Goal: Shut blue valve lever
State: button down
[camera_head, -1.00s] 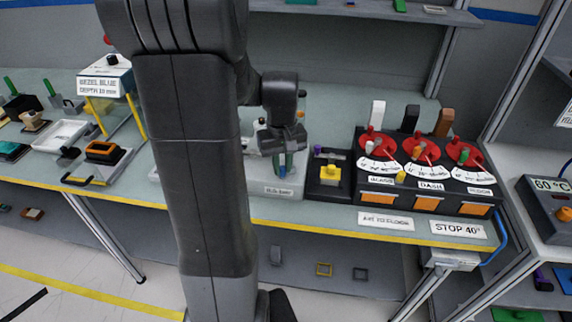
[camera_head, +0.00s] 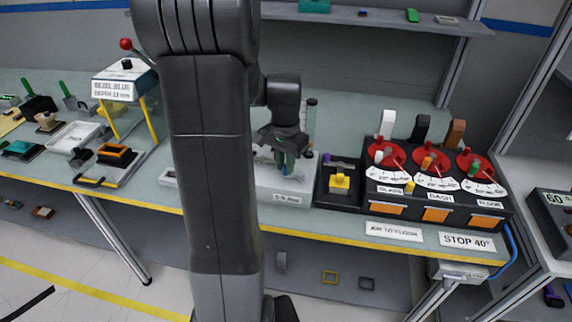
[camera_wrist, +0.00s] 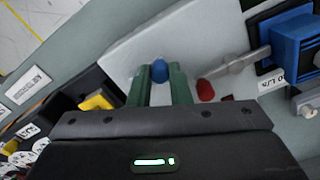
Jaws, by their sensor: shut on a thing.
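In the wrist view, the green fingers of my gripper (camera_wrist: 158,84) are shut on a blue rounded piece (camera_wrist: 160,70), seemingly the tip of the blue valve lever, over a pale grey panel (camera_wrist: 128,58). Only the piece's top shows; its lower part and pivot are hidden, so I cannot tell the lever's angle. In the head view, my gripper (camera_head: 287,160) is low over the pale module (camera_head: 290,185) on the bench, left of the yellow-button box. My arm hides part of this module.
A red knob (camera_wrist: 205,90) and a grey lever (camera_wrist: 236,66) beside a blue block (camera_wrist: 288,38) lie right of my fingers in the wrist view. The yellow button (camera_head: 340,181) and the three-dial panel (camera_head: 434,180) stand to the right. A shelf (camera_head: 385,18) runs behind.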

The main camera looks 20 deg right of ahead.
jog(key=shift+w+d+m, duration=0.2)
jog(key=shift+w+m, duration=0.2)
jog(key=shift+m, duration=0.6)
jog(key=c, duration=1.3)
grip_release()
jog(key=shift+c, duration=0.2)
notch_tip(320, 180, up, 14)
jog(key=shift+f, duration=0.1)
